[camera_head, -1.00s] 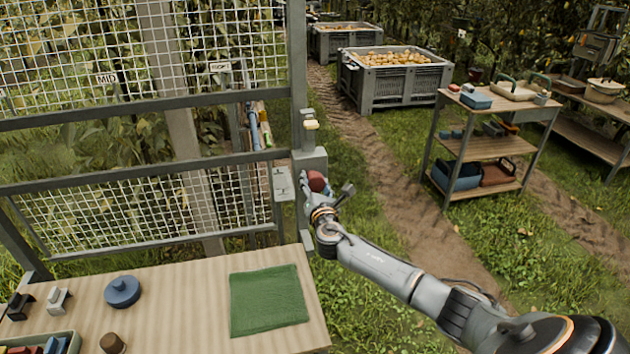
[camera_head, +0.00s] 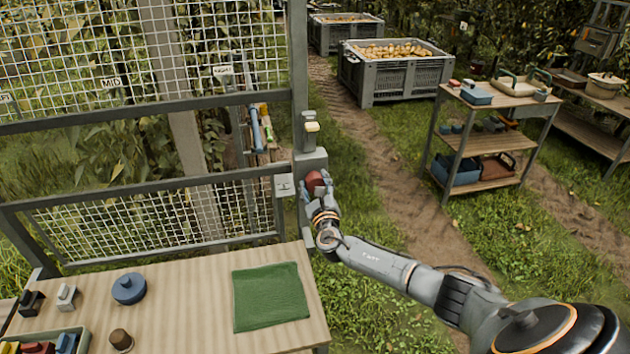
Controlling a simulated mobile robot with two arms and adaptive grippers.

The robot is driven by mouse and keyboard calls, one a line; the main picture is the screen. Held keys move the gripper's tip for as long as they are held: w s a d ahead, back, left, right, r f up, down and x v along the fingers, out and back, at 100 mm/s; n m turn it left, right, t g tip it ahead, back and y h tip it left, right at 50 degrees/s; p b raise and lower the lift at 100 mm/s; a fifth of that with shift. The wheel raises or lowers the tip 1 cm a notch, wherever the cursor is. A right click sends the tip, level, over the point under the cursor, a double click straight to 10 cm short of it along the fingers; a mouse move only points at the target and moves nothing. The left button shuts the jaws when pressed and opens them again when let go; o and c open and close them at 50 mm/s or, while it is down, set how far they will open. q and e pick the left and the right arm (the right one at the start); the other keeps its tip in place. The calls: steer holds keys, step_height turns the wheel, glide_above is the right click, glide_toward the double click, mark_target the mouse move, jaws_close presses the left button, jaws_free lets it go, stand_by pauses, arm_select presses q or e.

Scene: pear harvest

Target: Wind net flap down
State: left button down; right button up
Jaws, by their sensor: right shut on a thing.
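The net flap (camera_head: 150,222) is the lower white mesh panel in a grey frame, at the left. Its top bar (camera_head: 130,190) hangs below the fixed crossbar, with an open gap between them. A grey winder housing (camera_head: 311,160) sits on the post at the flap's right end. My right gripper (camera_head: 318,192) is at this housing, shut on a red knob (camera_head: 315,180). The fingers partly hide the knob and whatever it is fixed to. My left gripper is not in view.
A wooden table (camera_head: 190,300) stands in front, with a green cloth (camera_head: 270,297), a blue round lidded thing (camera_head: 129,288) and a tray (camera_head: 45,340). A shelf cart (camera_head: 485,145) and pear crates (camera_head: 395,75) stand right and behind. Grass right of the post is open.

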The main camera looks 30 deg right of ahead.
steer(key=n+p, duration=0.1)
steer(key=n, duration=0.3)
steer(key=shift+f+n+p, duration=0.1)
steer(key=shift+n+p, duration=0.2)
steer(key=shift+p, duration=0.05)
steer(key=shift+n+y+p, duration=0.4)
steer(key=shift+n+p, duration=0.1)
steer(key=shift+n, duration=1)
steer(key=o, duration=1.2)
steer(key=shift+c, duration=0.2)
steer(key=v, duration=1.2)
steer(key=shift+f, duration=0.25)
